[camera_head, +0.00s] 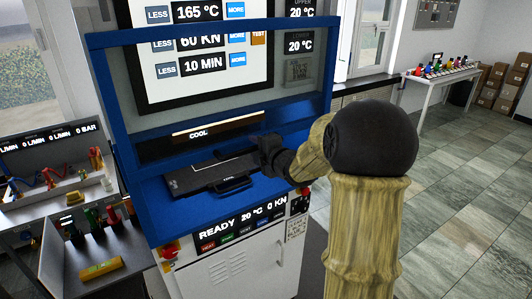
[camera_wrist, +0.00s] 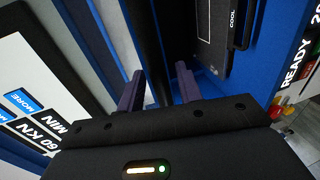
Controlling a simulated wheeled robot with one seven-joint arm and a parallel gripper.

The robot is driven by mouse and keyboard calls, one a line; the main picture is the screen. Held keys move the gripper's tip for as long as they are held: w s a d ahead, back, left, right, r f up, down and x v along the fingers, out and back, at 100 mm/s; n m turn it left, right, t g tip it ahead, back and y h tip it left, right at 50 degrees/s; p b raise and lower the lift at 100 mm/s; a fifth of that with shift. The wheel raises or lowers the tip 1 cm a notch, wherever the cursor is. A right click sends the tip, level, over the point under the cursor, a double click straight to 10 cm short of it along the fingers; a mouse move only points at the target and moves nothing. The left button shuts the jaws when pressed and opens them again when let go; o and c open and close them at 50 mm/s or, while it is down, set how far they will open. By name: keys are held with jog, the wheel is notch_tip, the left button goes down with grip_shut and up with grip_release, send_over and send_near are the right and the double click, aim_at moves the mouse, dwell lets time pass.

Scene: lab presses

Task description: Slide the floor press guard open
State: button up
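The press (camera_head: 222,262) stands in front of me. A blue frame (camera_head: 215,33) crosses in front of its display and appears to be the guard; I cannot tell exactly where its lower edge lies. My gripper (camera_head: 266,148) is at the right part of the press opening, above the right end of a dark tray (camera_head: 210,173) with a handle. In the wrist view my gripper (camera_wrist: 161,82) has its two fingers apart, near a blue strip and a dark band. I see nothing clearly held between them. The tray (camera_wrist: 212,35) lies beyond the right finger.
A control strip (camera_head: 240,215) reads READY, 20 °C, 0 KN. A red stop button (camera_head: 169,251) is at its left end. A bench with fittings (camera_head: 75,200) stands left. A white table (camera_head: 440,75) and boxes (camera_head: 505,80) are at the back right. Tiled floor at right is clear.

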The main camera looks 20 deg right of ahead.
jog(key=b+v, duration=0.4)
jog(key=v, duration=1.3)
jog(key=shift+r, duration=0.2)
notch_tip(320, 180, down, 12)
jog(key=a+m+g+h+b, duration=0.15)
jog(key=m+g+h, duration=0.25)
jog(key=m, duration=0.7)
jog(key=s+a+f+m+g+y, duration=0.1)
jog(key=s+a+f+m+g, duration=0.8)
jog(key=s+f, duration=0.3)
jog(key=shift+s+a+f, duration=0.4)
jog(key=shift+s+a, duration=0.15)
jog(key=shift+a, duration=0.2)
